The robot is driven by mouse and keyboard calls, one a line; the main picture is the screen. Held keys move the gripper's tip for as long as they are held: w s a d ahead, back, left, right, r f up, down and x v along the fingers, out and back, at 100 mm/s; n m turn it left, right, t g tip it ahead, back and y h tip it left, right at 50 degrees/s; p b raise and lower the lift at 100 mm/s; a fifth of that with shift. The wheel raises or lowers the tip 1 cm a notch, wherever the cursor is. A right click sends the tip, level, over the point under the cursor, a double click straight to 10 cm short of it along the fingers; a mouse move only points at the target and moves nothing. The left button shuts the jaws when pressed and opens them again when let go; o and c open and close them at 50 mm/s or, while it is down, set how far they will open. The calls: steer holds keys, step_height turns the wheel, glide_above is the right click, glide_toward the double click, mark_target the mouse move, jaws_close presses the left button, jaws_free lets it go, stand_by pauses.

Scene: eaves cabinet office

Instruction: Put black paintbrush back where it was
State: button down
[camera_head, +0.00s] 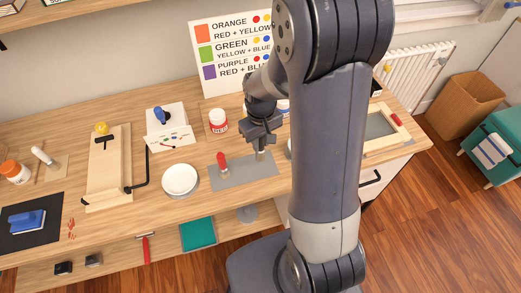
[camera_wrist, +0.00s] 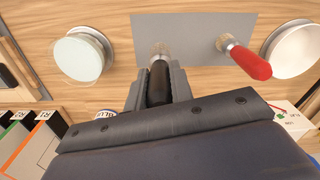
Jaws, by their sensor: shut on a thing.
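My gripper (camera_head: 260,136) is shut on the black paintbrush and also shows in the wrist view (camera_wrist: 158,85). The brush's dark handle (camera_wrist: 158,82) is between the fingers. Its tan end (camera_wrist: 160,49) points down over the grey mat (camera_head: 240,177), also seen in the wrist view (camera_wrist: 190,24). In the head view only the lower end (camera_head: 260,156) of the brush shows, at the mat's right part. I cannot tell whether it touches the mat. A red-handled brush (camera_head: 222,163) stands on the mat's left part, and shows in the wrist view (camera_wrist: 245,60).
A round white dish (camera_head: 180,179) lies left of the mat. A white jar with a red label (camera_head: 217,121) stands behind it. A pale round container (camera_wrist: 80,55) is on the mat's other side. A colour-mixing poster (camera_head: 235,50) stands at the back. A wooden frame (camera_head: 390,146) lies right.

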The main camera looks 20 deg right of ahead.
mark_target(261, 150)
steer(key=shift+f, duration=2.2)
steer(key=shift+f, duration=0.15)
steer(key=c, duration=1.2)
jaws_free()
steer(key=shift+c, duration=0.2)
step_height(261, 150, up, 12)
steer(key=shift+r, duration=0.2)
